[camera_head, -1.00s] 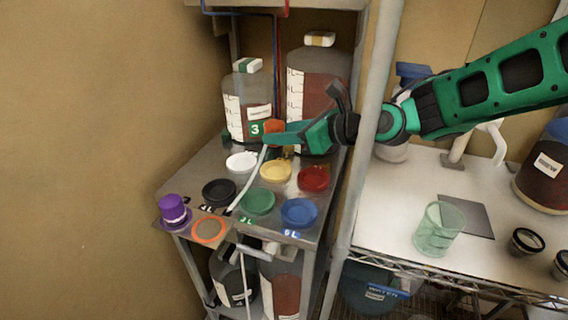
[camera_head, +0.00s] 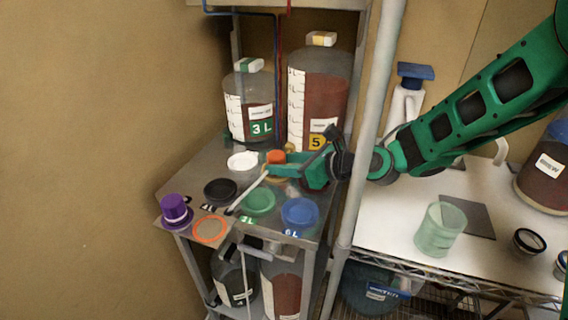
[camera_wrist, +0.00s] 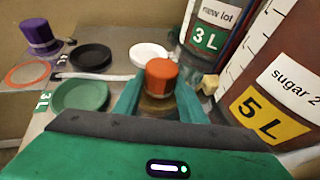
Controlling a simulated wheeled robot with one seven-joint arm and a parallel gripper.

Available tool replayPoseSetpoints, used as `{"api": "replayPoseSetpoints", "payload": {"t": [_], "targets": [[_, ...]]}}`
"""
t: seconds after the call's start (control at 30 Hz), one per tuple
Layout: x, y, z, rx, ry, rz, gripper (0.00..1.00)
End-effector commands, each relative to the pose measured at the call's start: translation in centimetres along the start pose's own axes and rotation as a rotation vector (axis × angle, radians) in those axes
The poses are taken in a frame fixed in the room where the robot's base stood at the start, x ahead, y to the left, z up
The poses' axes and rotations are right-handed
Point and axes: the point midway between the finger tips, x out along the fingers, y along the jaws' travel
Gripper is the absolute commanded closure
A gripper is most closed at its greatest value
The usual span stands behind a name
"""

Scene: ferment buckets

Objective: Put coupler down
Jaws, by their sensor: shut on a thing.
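The orange coupler (camera_head: 276,157) is held between the fingers of my gripper (camera_head: 274,168), low over the rack shelf near the yellow pad (camera_head: 272,178), which is mostly covered. In the wrist view, the orange coupler (camera_wrist: 161,76) stands upright between the two green fingers (camera_wrist: 160,98). Its lower end is hard to see, so I cannot tell whether it touches the shelf. An orange ring (camera_head: 209,229) lies empty at the shelf's front left. A purple coupler (camera_head: 175,208) stands beside it.
White (camera_head: 242,161), black (camera_head: 220,191), green (camera_head: 258,201) and blue (camera_head: 299,212) pads lie on the shelf. The 3 L (camera_head: 248,95) and 5 L (camera_head: 318,80) vessels stand behind. A pale hose (camera_head: 248,192) crosses the shelf. A grey post (camera_head: 368,130) stands at the right.

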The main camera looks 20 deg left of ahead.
Motion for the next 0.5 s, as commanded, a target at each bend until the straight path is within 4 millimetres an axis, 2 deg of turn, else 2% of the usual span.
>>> {"api": "replayPoseSetpoints", "payload": {"t": [0.07,0.1,0.17,0.4,0.5], "targets": [[0.05,-0.04,-0.16,0.001,0.0,0.0,0.89],[0.04,-0.04,-0.17,0.001,0.0,0.0,0.56],[0.03,-0.04,-0.16,0.001,0.0,-0.001,0.44],[-0.06,-0.06,-0.02,0.0,0.0,-0.001,0.44],[-0.76,-0.13,0.03,0.002,0.0,-0.002,0.44]]}}
